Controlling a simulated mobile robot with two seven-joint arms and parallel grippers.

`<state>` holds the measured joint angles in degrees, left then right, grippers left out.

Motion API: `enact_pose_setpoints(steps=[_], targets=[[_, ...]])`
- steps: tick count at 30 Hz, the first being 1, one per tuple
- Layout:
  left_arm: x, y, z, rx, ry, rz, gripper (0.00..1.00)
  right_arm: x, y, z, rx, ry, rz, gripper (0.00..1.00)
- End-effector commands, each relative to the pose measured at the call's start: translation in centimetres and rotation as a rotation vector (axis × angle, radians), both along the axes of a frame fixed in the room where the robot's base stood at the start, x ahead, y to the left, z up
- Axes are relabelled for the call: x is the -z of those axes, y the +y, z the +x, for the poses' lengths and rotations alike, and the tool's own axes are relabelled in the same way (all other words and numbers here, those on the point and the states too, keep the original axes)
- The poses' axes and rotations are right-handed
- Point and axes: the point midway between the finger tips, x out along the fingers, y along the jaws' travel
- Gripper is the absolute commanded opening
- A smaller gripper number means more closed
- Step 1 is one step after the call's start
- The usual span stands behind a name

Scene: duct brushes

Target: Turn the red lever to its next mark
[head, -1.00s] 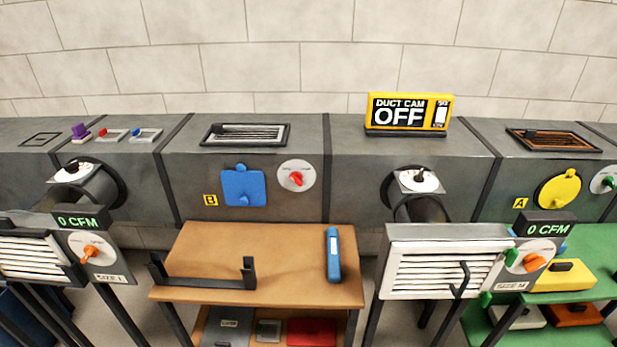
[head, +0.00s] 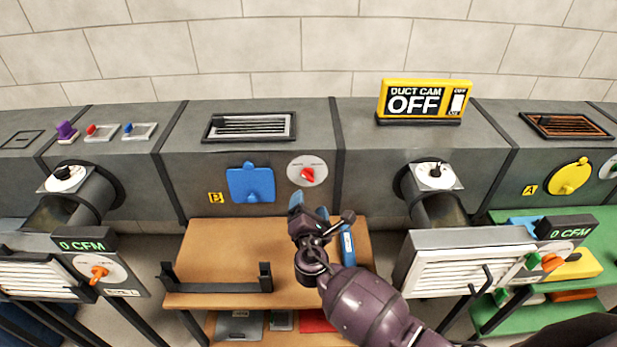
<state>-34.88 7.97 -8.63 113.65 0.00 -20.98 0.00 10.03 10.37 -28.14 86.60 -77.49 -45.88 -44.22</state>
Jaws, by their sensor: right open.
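The red lever (head: 308,175) sits on a round white dial (head: 300,164) on the front of the grey duct, right of the blue hatch. Marks on the dial are too small to read. My right gripper (head: 312,209) is open and empty, below the dial and over the brown table's back part, apart from the lever. My left gripper is not in view.
The blue hatch (head: 251,184) is beside the dial. A brown table (head: 215,250) below holds a black rack (head: 218,287) and a blue tool (head: 347,246), partly hidden by my right arm. A white louvred unit (head: 450,268) stands at right.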

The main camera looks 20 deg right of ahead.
Motion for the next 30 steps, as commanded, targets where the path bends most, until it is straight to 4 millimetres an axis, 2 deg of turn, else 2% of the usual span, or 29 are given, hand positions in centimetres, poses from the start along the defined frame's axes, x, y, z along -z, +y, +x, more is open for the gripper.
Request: enact_pose_setpoints(steps=[9, 15, 21, 30], targets=[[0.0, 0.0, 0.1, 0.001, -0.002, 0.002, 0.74, 0.0, -1.5, 5.2, 0.001, 0.0, 0.002, 0.74], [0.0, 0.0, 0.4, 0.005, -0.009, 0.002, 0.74, 0.0, -2.3, 7.8, 0.0, 0.0, 0.004, 0.74], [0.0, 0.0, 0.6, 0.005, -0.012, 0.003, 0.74, 0.0, -2.6, 9.0, 0.001, 0.001, 0.005, 0.74], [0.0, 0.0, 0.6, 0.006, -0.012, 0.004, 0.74, 0.0, -2.7, 9.2, 0.001, 0.0, 0.006, 0.74]])
